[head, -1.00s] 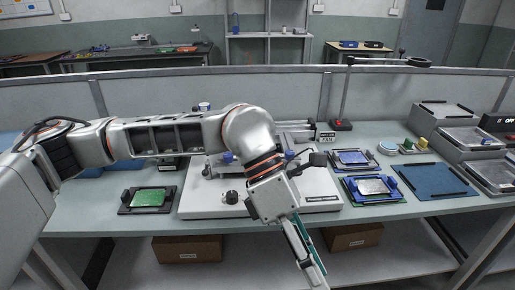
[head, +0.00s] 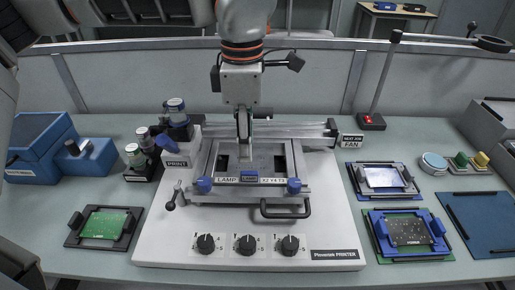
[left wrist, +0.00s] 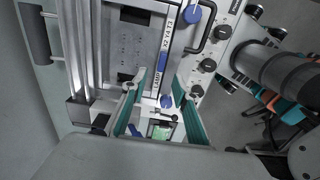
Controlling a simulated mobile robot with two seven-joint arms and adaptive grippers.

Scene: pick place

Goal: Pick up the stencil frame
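The grey stencil frame (head: 292,163) lies flat in the white printer (head: 340,215) at the middle of the bench. Its front bar carries a white label reading LAMP and X2 Y4 T3. My left gripper (head: 245,156) points down over the frame in the head view. In the left wrist view its two teal fingers (left wrist: 159,78) are spread apart, with part of the labelled bar (left wrist: 165,52) showing near and between their tips. Nothing is clamped between them. Whether the tips touch the frame I cannot tell. My right gripper is not in view.
A green board (head: 105,225) sits in a dark holder at left, near jars (head: 135,155) and a blue bin (head: 38,140). Two blue holders (head: 410,235) (head: 382,179) and a blue mat (head: 482,222) lie at right. A NEXT JOB FAN sign (head: 352,141) stands behind the printer.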

